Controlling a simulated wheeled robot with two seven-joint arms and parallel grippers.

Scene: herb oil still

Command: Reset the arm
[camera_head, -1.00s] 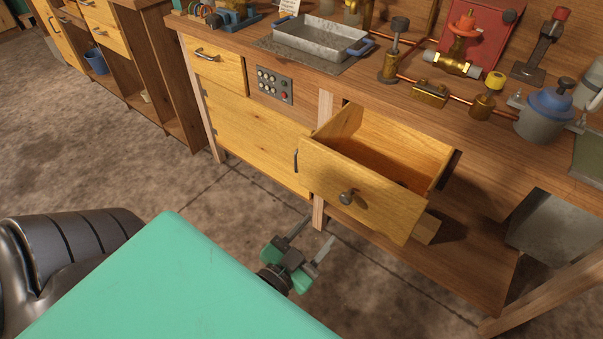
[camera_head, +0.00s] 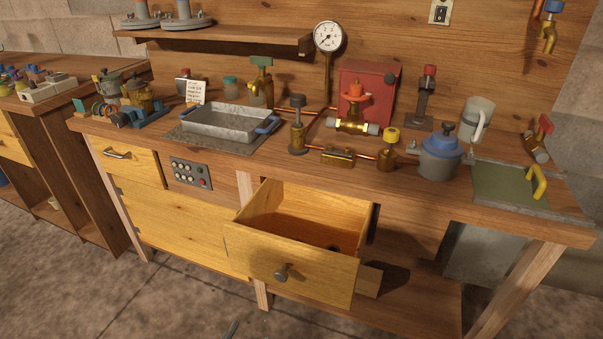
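My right gripper is not in view.
The bench top (camera_head: 235,160) carries a metal tray (camera_head: 227,123), a brass valve with a red handle (camera_head: 354,105), a blue-lidded pot (camera_head: 440,152) and a green pad with a yellow handle (camera_head: 505,188). A pressure gauge (camera_head: 329,37) stands behind. The floor in front is clear.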

